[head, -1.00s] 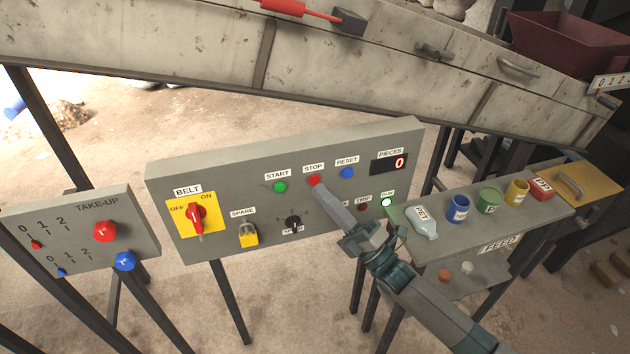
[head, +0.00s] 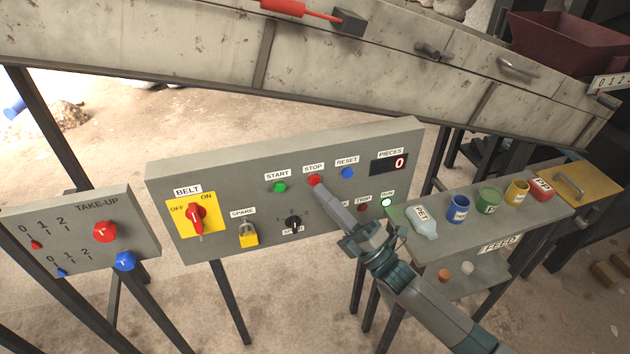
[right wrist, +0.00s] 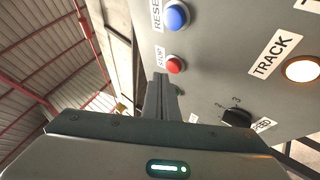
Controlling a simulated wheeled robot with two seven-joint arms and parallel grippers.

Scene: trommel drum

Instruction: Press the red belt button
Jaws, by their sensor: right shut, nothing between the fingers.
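The red button (head: 314,180) under the STOP label sits on the grey control panel (head: 240,165) between the green START button (head: 280,187) and the blue RESET button (head: 347,173). My right gripper (head: 320,188) is shut and empty, its fingertips at the button's lower right edge in the head view. In the right wrist view, the red button (right wrist: 175,64) shows just beyond and right of the closed fingertips (right wrist: 161,77). I cannot tell whether they touch or whether the button is pushed in. My left gripper is not in view.
A yellow BELT switch plate (head: 180,228) with a red handle is at the panel's left. A TAKE-UP box (head: 80,250) stands further left. A grey FEED shelf (head: 450,248) with several coloured containers is on the right. The conveyor side (head: 350,85) runs above.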

